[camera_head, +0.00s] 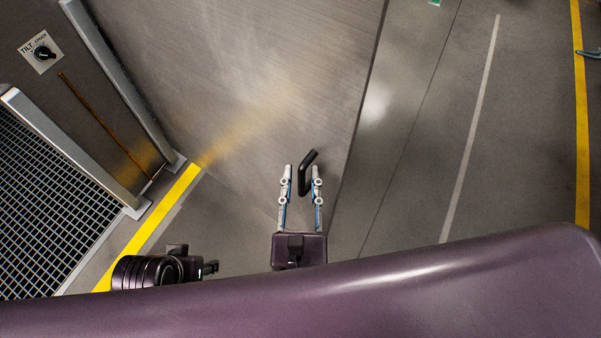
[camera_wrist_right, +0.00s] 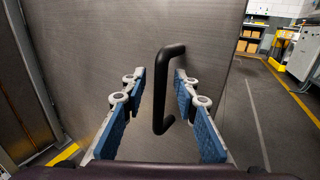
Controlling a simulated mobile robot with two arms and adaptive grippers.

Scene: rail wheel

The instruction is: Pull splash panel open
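The splash panel (camera_head: 250,80) is a large brushed grey metal sheet, which also fills much of the right wrist view (camera_wrist_right: 95,45). A black bent bar handle (camera_head: 303,178) stands out from it near its right edge. My right gripper (camera_head: 302,172) is open, its blue-padded fingers pointing at the panel. In the right wrist view the handle (camera_wrist_right: 160,95) stands upright between the two fingers, with a gap on each side, closer to the right finger. My left gripper's fingers do not show.
Open grey floor (camera_head: 420,130) lies right of the panel. Shelves with boxes (camera_wrist_right: 250,38) stand far back.

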